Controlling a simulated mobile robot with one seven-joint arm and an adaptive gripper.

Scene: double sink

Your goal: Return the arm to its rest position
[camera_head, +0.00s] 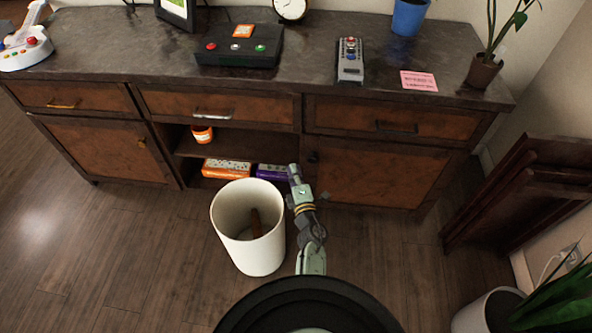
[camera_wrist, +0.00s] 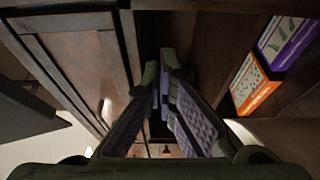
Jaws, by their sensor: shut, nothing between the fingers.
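My gripper (camera_head: 294,174) is at the end of my arm in the head view, right of the white bin and in front of the wooden cabinet. In the wrist view my gripper (camera_wrist: 160,78) shows two dark fingers with ridged pads, tips close together. It is shut and holds nothing. My arm reaches forward from my base, low over the floor.
The white bin (camera_head: 262,255) stands close beside my arm, with a brown item (camera_head: 256,222) inside. The cabinet (camera_head: 375,172) has an open shelf with an orange box (camera_head: 227,169) and a purple box (camera_head: 271,172). A folded wooden piece (camera_head: 520,190) leans at right. Floor at left is clear.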

